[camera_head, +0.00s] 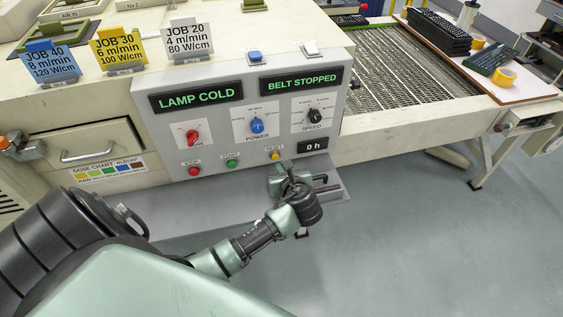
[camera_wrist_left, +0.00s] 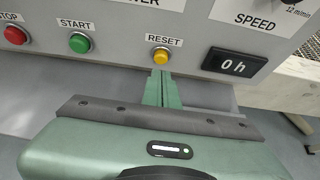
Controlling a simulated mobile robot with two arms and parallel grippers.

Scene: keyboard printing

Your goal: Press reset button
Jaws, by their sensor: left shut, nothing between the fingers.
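The yellow reset button (camera_head: 275,155) is at the lower right of the grey control panel (camera_head: 165,135). In the left wrist view the reset button (camera_wrist_left: 161,55) sits under its RESET label, above my fingertips. My left gripper (camera_head: 272,172) is shut and empty, just below the button in the head view. In the left wrist view its closed green fingers (camera_wrist_left: 161,74) point up at the button's lower edge. I cannot tell whether the tips touch it. My right gripper is not in view.
The green start button (camera_head: 232,163) and red stop button (camera_head: 194,170) are left of reset. The "0 h" display (camera_head: 313,146) is to its right. The panel signs read LAMP COLD (camera_head: 195,97) and BELT STOPPED (camera_head: 301,81). A grey ledge (camera_head: 330,182) juts out below the panel.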

